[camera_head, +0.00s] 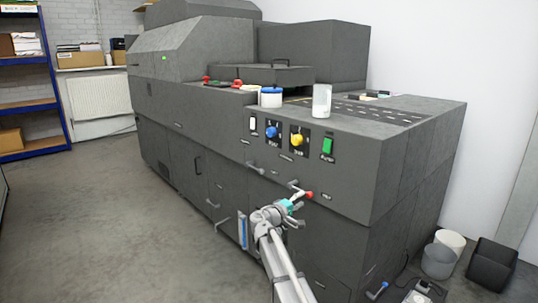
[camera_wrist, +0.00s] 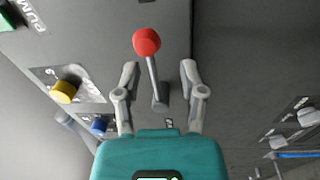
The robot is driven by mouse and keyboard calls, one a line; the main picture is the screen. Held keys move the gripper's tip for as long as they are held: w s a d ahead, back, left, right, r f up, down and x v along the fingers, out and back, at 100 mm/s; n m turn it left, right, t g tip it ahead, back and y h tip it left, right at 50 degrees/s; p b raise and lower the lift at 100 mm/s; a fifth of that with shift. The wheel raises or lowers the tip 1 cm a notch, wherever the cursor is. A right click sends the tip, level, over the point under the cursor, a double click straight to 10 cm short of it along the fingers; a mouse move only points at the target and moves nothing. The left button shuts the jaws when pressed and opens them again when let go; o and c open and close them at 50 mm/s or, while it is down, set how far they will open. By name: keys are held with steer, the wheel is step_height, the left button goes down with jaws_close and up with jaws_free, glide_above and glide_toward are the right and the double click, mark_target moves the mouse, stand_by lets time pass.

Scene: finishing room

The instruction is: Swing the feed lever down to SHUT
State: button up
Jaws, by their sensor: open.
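The feed lever (camera_head: 309,195) is a grey shaft with a red ball knob on the front panel of the dark grey machine. In the wrist view the lever (camera_wrist: 153,77) runs from its pivot, close in front of my palm, to the red knob at the upper middle. My gripper (camera_wrist: 159,68) is open, with one finger on each side of the shaft and gaps showing on both sides. The knob reaches slightly past the fingertips. In the head view my gripper (camera_head: 296,203) is at the lever, partly covering it. No SHUT marking is legible.
A blue knob (camera_head: 271,132), a yellow knob (camera_head: 297,140) and a green switch (camera_head: 327,146) sit above the lever. Grey handles (camera_head: 255,167) project to its left. A white cylinder (camera_head: 322,100) stands on top. Bins (camera_head: 438,261) stand at right; the left floor is clear.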

steer(key=s+d+f+m+g+y+p, duration=0.1)
steer(key=s+d+f+m+g+y, duration=0.3)
steer(key=s, duration=0.5)
steer(key=s+d+f+m+g+y+p, duration=0.15)
steer(key=s+d+f+g, duration=0.25)
steer(key=s+d+f, duration=0.4)
steer(key=s+a+f+m+g+y+p, duration=0.1)
steer(key=s+a+f+g+y, duration=0.2)
steer(key=s, duration=0.7)
steer(key=s+a+m+g+y+p, duration=0.1)
steer(key=s+a+y, duration=0.2)
steer(key=s+y, duration=0.45)
step_height(320, 180, up, 38)
steer(key=s+h+p, duration=0.1)
steer(key=p, duration=3.7)
steer(key=shift+s+d+h, duration=0.3)
steer(key=shift+s, duration=0.05)
steer(key=shift+o, duration=0.3)
steer(key=shift+f, duration=0.1)
steer(key=shift+w, duration=0.1)
